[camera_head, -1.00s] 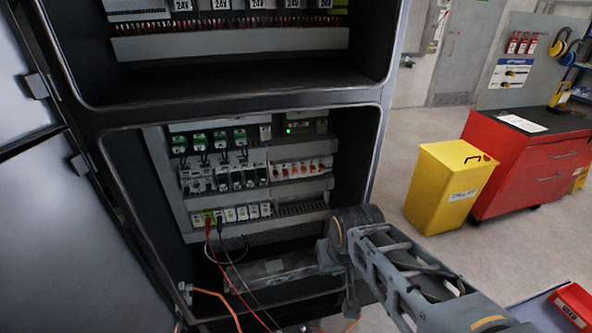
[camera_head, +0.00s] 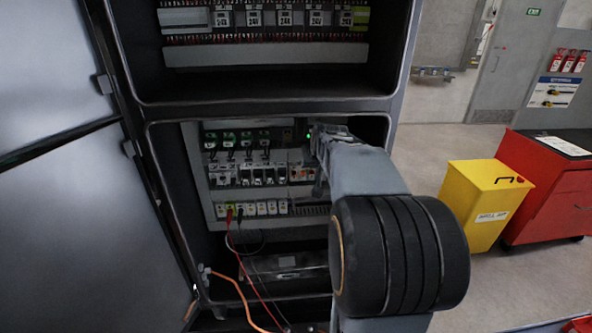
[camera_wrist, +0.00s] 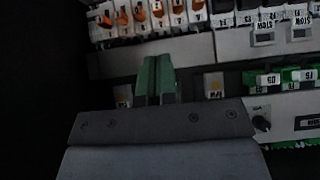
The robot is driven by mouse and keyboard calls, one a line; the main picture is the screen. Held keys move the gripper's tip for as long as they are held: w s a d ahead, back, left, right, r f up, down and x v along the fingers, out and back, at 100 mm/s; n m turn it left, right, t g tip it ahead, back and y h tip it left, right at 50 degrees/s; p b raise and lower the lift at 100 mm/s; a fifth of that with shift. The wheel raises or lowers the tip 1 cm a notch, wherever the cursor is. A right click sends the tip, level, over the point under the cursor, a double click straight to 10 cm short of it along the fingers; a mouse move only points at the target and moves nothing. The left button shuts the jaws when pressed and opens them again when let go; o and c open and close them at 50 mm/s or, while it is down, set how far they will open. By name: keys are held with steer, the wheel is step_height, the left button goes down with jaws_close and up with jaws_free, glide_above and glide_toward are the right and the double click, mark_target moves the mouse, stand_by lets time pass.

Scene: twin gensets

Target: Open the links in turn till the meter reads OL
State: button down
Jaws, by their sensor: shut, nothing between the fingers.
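My gripper (camera_head: 318,180) reaches into the open lower cabinet, in front of the right part of the middle row. In the wrist view its green fingers (camera_wrist: 156,70) are shut and empty, just short of a row of orange-levered links (camera_wrist: 150,20). The links also show in the head view (camera_head: 298,174), partly hidden by my arm. I cannot tell which links are open. A red and a black test lead (camera_head: 230,216) are plugged into the bottom row at the left. No meter reading can be made out.
Dark-levered blocks (camera_head: 245,175) stand left of the links, below green terminals (camera_head: 229,138). The cabinet's right wall and frame (camera_head: 383,128) stand close to my arm. A yellow bin (camera_head: 484,205) and red cabinet (camera_head: 550,195) stand outside to the right.

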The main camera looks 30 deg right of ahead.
mark_target(313, 176)
steer(key=p+x, duration=0.1)
steer(key=x, duration=0.8)
steer(key=shift+w+d+f, duration=0.1)
steer(key=shift+w+f, duration=0.05)
steer(key=shift+f, duration=0.15)
step_height(313, 176, down, 3)
steer(key=shift+r+b, duration=0.15)
steer(key=shift+b, duration=1.1)
steer(key=shift+r, duration=0.15)
